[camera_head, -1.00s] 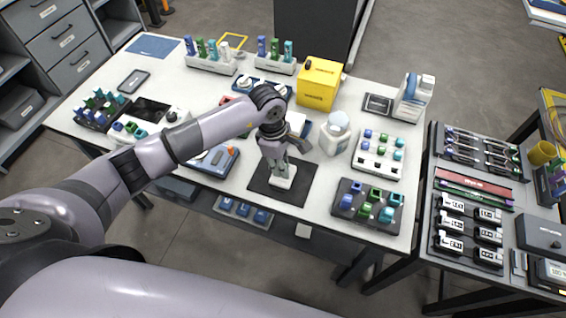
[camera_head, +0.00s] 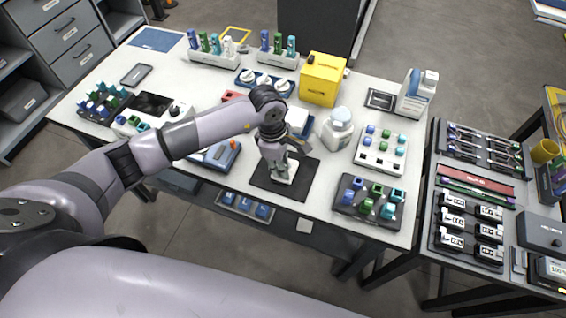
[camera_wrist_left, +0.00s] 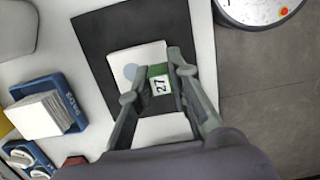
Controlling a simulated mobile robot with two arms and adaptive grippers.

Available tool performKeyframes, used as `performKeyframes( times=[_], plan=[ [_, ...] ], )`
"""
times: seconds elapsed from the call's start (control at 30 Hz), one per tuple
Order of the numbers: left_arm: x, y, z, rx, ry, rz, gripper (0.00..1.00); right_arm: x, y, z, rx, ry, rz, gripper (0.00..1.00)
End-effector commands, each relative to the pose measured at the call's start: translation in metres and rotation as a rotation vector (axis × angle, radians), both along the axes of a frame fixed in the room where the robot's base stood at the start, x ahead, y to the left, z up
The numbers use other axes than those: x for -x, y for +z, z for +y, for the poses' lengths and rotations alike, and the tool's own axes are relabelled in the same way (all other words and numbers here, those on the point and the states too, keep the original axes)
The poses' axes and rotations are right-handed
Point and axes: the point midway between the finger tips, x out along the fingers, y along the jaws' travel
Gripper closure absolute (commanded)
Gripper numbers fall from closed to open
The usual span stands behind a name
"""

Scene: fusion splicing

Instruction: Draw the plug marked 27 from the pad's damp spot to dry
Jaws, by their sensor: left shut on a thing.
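The plug marked 27 (camera_wrist_left: 160,84) is green with a white label. My left gripper (camera_wrist_left: 157,66) is shut on it, one finger on each side. Its tip is over the white pad (camera_wrist_left: 123,57), and I cannot tell whether it touches. The damp spot (camera_wrist_left: 130,71) is a round grey-blue patch on the pad, just left of the plug in the left wrist view. The pad lies on a black mat (camera_wrist_left: 95,40). In the head view my left gripper (camera_head: 284,172) is low over the pad and hides the plug. My right gripper is not in view.
A white bottle (camera_head: 337,133) stands right behind the mat. A blue box of wipes (camera_wrist_left: 58,110) is close to the mat too. A dark holder (camera_head: 352,208) with coloured plugs and a white tray (camera_head: 370,158) stand to the right. The mat's front borders the table edge.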

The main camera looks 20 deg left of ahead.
Motion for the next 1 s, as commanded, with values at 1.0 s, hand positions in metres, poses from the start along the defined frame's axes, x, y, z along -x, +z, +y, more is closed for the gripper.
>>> performKeyframes(
  times=[1.0],
  plan=[
    [0.003,0.030,0.000,0.000,0.000,-0.002,1.00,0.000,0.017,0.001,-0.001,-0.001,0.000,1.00]
  ],
)
